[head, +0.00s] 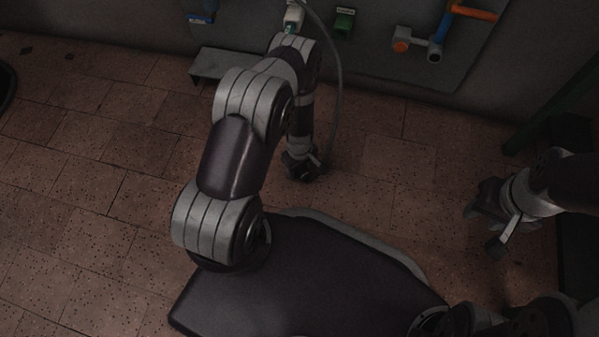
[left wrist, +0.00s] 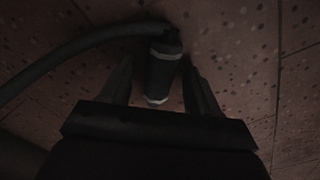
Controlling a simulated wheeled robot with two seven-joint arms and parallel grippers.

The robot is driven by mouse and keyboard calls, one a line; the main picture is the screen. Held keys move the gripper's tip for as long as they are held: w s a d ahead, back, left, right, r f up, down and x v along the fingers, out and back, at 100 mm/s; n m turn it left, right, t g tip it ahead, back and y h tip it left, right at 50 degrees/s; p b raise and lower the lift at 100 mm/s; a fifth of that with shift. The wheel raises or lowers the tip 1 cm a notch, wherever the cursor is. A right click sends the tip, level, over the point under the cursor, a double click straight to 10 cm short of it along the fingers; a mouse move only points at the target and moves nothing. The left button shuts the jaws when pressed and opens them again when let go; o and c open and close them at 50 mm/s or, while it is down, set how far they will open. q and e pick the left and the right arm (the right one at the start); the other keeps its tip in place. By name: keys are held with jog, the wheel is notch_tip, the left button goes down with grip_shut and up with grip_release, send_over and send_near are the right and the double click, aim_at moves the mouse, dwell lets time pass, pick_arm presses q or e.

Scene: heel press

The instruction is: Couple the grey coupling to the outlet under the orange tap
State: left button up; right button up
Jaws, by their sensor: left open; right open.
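The grey coupling (left wrist: 163,72) shows in the left wrist view as a dark cylinder with pale bands, attached to a dark hose. It lies between the two fingers of my left gripper (left wrist: 160,88), which is open; whether it touches either finger is unclear. In the head view my left gripper (head: 303,172) is low over the floor, and the coupling cannot be made out there. The orange tap (head: 474,13) is on the wall panel at upper right, with blue and grey pipework (head: 436,50) below it. My right gripper (head: 490,220) is open and empty at the right.
A white fitting (head: 293,18), a green block (head: 344,22) and a blue part (head: 203,12) are on the wall. A grey ledge (head: 225,66) juts out low.

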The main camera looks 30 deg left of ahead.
pick_arm(q)
jog(key=shift+r, duration=0.15)
jog(key=c, duration=1.1)
jog(key=shift+o, duration=0.2)
jog(key=shift+r, duration=0.1)
